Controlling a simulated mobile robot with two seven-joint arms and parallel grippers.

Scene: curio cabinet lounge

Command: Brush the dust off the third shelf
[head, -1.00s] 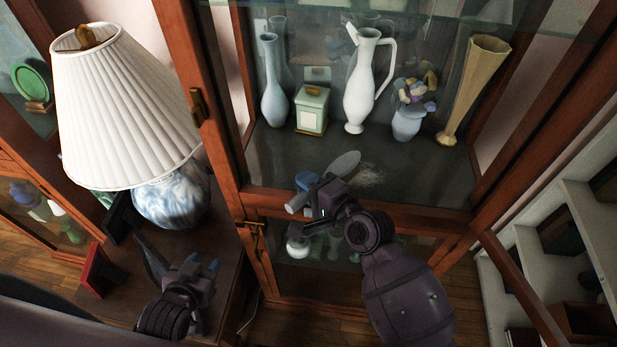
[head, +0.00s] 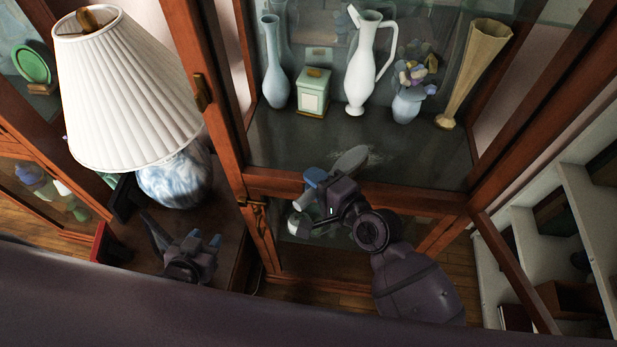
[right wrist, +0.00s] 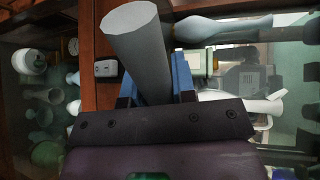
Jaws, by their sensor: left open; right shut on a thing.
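The third shelf (head: 285,150) is a dark shelf inside the wooden cabinet, with vases along its back. A pale patch of dust (head: 372,155) lies near its front edge. My right gripper (head: 322,182) is at the cabinet's front edge, shut on a brush with a flat grey oval head (head: 350,160). The head is over the dust patch; whether it touches the shelf is unclear. In the right wrist view, the brush's grey handle (right wrist: 137,50) stands between blue fingertips. My left gripper (head: 205,241) is open and empty, low beside the lamp.
On the shelf stand a blue vase (head: 276,80), a green box (head: 313,95), a white ewer (head: 362,75), a flower vase (head: 408,103) and a tall tan vase (head: 470,75). A lamp (head: 125,95) stands left on the side table. White shelving (head: 560,230) is at right.

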